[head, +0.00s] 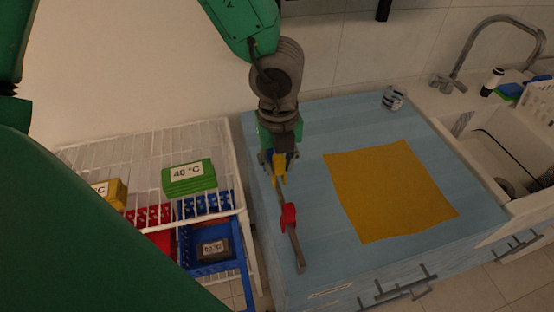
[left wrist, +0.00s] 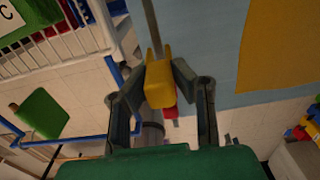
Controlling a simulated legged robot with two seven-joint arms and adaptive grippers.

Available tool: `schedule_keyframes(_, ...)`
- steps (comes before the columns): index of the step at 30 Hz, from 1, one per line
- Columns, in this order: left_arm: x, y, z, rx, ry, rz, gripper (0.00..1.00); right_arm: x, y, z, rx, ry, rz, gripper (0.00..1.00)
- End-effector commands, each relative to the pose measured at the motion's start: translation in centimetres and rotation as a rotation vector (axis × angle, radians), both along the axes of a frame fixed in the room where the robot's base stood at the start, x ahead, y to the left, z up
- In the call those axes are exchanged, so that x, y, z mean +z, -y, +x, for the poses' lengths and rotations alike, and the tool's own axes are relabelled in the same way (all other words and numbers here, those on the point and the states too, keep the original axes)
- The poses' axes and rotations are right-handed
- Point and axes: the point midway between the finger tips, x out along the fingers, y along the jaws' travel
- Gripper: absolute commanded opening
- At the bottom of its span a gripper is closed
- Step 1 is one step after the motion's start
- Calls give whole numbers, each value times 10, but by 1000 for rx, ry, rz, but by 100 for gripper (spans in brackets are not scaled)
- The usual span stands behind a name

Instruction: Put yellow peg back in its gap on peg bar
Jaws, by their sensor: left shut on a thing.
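My left gripper (head: 279,167) is shut on the yellow peg (head: 280,172) near the left edge of the blue counter. In the left wrist view the yellow peg (left wrist: 158,80) sits between the two dark fingers (left wrist: 160,80). The grey peg bar (head: 297,252) runs from below the gripper toward the counter's front edge. A red peg (head: 289,216) sits on the bar, a little in front of the yellow one. In the left wrist view the red peg (left wrist: 170,112) is mostly hidden behind the yellow one. I cannot tell whether the yellow peg touches the bar. My right gripper is not in view.
A white wire rack (head: 148,143) with a green block (head: 189,177) and blue and red baskets stands left of the counter. An orange mat (head: 390,190) covers the counter's middle. A striped cup (head: 393,98) stands at the back, with a sink (head: 505,150) at right.

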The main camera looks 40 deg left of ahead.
Motion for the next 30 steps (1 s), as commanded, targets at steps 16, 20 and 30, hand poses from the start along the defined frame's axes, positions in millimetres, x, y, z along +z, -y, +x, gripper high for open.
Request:
schedule_keyframes(16, -13, -2, 0, 1, -1, -2, 5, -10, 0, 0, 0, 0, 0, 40)
schedule_keyframes(20, -12, -2, 0, 1, -1, -2, 45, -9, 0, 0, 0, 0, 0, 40)
schedule_keyframes(30, -10, -2, 0, 1, -1, -2, 45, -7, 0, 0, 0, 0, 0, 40)
